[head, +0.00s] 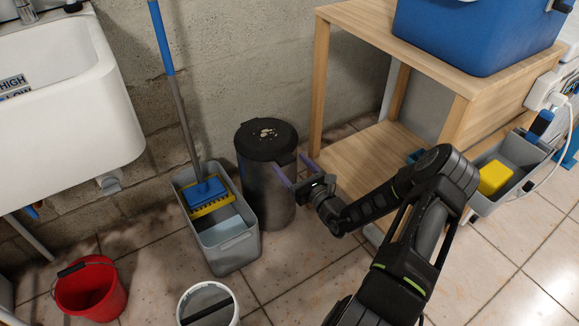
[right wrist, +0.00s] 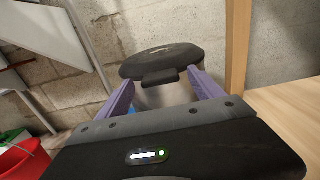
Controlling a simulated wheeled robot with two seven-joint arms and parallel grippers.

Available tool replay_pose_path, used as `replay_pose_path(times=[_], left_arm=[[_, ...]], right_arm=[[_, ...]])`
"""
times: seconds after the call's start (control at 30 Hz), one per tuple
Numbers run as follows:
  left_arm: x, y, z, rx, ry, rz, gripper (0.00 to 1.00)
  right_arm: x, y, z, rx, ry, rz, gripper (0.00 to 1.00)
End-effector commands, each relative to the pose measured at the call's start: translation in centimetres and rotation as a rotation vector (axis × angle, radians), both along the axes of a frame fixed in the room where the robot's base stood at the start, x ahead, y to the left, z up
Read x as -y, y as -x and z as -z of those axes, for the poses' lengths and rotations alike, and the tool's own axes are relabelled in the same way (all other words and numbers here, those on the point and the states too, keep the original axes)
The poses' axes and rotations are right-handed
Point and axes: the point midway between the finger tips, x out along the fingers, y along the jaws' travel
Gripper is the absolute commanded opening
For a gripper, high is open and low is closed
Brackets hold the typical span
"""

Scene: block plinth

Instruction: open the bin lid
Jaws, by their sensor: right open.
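The bin (head: 262,183) is a dark grey cylinder on the tiled floor against the block wall. Its round black lid (head: 266,139) lies flat and closed on top, with pale marks on it. In the right wrist view the lid (right wrist: 162,59) shows edge-on with a small black tab (right wrist: 160,77) on its near rim. My right gripper (head: 289,164) is at the right side of the bin, close to the lid's rim. Its purple fingers are open, one on each side of the tab; I cannot tell whether they touch it. My left gripper is out of view.
A grey tub (head: 229,254) with a blue and yellow mop head (head: 206,194) stands left of the bin. A wooden shelf unit (head: 345,160) stands close on the right, with a blue cooler (head: 470,35) on top. A red bucket (head: 95,290) and a white bucket (head: 207,303) stand in front.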

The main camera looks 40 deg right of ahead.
Motion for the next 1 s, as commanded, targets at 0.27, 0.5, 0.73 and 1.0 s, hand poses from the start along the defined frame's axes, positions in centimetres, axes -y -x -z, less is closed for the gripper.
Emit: replay_pose_path(times=[0.27, 0.5, 0.73, 1.0], left_arm=[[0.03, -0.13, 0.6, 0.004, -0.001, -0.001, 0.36], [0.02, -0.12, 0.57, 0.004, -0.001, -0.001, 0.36], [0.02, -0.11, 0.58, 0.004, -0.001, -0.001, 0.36], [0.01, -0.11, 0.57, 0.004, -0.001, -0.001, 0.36]], right_arm=[[0.16, -1.48, -0.01, -0.001, -0.001, 0.0, 0.76], [0.13, -1.44, -0.02, -0.001, -0.001, 0.0, 0.7], [0.13, -1.43, -0.01, -0.001, -0.001, 0.0, 0.51], [0.12, -1.43, 0.0, -0.001, -0.001, 0.0, 0.29]])
